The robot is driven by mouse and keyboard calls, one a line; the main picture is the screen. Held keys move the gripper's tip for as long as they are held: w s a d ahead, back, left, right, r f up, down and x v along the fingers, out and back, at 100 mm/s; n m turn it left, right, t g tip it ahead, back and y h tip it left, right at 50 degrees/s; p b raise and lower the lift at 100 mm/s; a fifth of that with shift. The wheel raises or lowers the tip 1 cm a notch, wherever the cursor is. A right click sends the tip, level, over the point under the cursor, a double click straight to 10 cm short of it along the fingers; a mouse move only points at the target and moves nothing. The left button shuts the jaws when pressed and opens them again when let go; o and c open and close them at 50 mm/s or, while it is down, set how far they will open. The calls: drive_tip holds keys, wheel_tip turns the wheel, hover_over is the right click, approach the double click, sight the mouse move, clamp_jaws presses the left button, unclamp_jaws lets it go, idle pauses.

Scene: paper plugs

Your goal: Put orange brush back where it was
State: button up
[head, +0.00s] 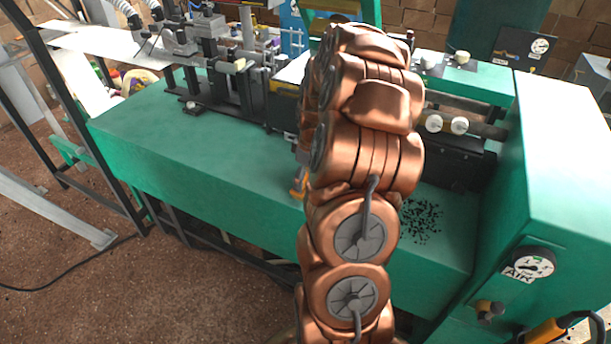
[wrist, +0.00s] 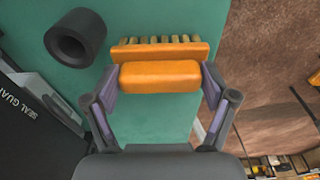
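The orange brush (wrist: 160,77) is in the wrist view, an orange block with a row of yellowish-brown bristles along its far side. My gripper (wrist: 160,82) has one finger at each end of the block. Both pads appear to touch it, with no clear gap, so it looks shut on the brush. The green table top (wrist: 150,122) lies behind the brush, near an edge. I cannot tell whether the brush touches it. In the head view a small orange patch (head: 298,187) shows beside my arm, which hides most of the gripper.
A dark hollow cylinder (wrist: 75,38) stands left of the brush. The green bench (head: 190,130) has clear space at left and black scraps (head: 422,220) at right. Black machinery (head: 235,95) lines its back. A green cabinet (head: 550,150) rises at right.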

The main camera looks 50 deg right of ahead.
drive_tip(key=shift+o, duration=1.1)
wheel_tip(320, 180, up, 11)
drive_tip(key=s+b, duration=0.1)
drive_tip(key=b, duration=0.1)
drive_tip(key=a+r, duration=0.3)
drive_tip(key=a, duration=0.6)
drive_tip(key=s+a+m+g, duration=0.1)
drive_tip(key=s+a, duration=0.5)
drive_tip(key=a, duration=0.3)
drive_tip(key=s+a+g, duration=0.1)
drive_tip(key=s+a, duration=0.4)
drive_tip(key=a, duration=0.5)
drive_tip(key=s+a+f+m, duration=0.1)
drive_tip(key=s+a, duration=0.1)
drive_tip(key=s, duration=0.3)
drive_tip(key=s+a+f+m+g, duration=0.1)
drive_tip(key=s+a, duration=0.1)
drive_tip(key=s, duration=0.4)
drive_tip(key=shift+s+a+f, duration=0.3)
drive_tip(key=shift+f, duration=0.1)
